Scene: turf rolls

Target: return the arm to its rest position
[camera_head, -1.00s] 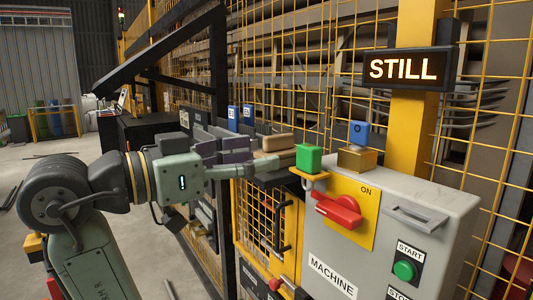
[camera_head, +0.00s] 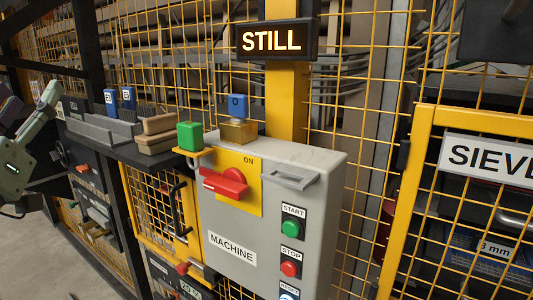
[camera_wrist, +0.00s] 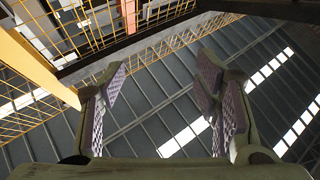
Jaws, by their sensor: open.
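My gripper (camera_wrist: 162,88) is open and empty in the wrist view, its two dark ridged pads wide apart with only the roof and fencing behind them. In the head view part of my green gripper (camera_head: 36,106) shows at the left edge, raised and apart from the shelf, and the rest of my arm is cut off by the frame.
A lit STILL sign (camera_head: 272,41) hangs above. Yellow mesh fencing (camera_head: 385,65) stands behind.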

